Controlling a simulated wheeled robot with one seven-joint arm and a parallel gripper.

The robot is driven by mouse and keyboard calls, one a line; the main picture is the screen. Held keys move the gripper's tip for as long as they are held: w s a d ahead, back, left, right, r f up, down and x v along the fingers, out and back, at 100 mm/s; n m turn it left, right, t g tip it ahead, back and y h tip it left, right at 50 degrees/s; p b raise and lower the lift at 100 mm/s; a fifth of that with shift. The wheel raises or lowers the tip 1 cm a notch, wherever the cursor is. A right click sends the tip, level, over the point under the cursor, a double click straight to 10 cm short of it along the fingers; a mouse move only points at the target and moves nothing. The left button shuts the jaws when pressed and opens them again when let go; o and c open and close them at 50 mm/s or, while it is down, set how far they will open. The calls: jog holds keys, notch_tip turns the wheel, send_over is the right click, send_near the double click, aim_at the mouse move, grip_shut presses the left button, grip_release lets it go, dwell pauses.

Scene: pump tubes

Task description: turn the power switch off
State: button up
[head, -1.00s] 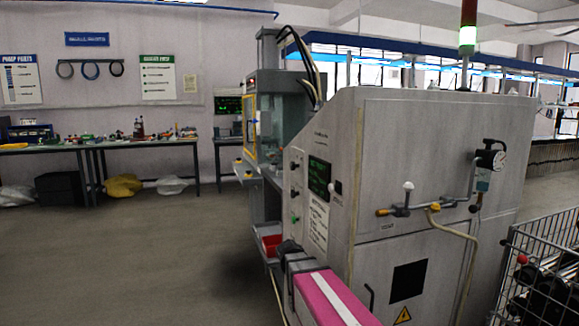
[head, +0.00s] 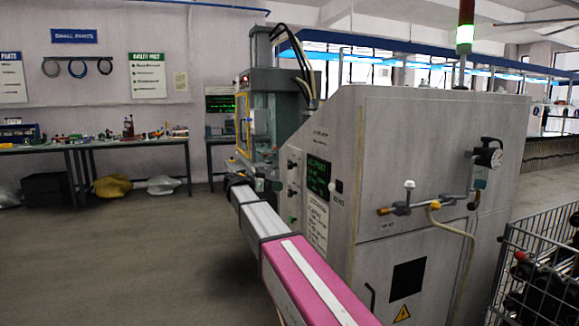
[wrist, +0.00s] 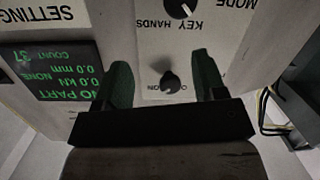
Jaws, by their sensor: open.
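My gripper (wrist: 163,76) is open in the wrist view, with one dark green finger on each side of this knob. I cannot tell whether the fingers touch it. In the head view my arm reaches to the left edge of the grey machine (head: 440,145), and the fingertips and the knob are hard to make out there.
Another black knob (wrist: 180,8) sits above, by the KEY HANDS lettering. A lit display (wrist: 50,78) is left of the gripper, and cables (wrist: 266,112) hang at the right. A wire cart (head: 540,270) stands right of the machine.

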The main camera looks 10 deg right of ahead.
aim_at(290, 164)
jog(key=w+a+r+m+h, duration=0.2)
jog(key=a+r+m, duration=0.1)
jog(key=r, duration=0.5)
jog(key=x, duration=1)
jog(key=shift+d+f, duration=0.1)
jog(key=shift+d, duration=0.1)
jog(key=c, duration=0.9)
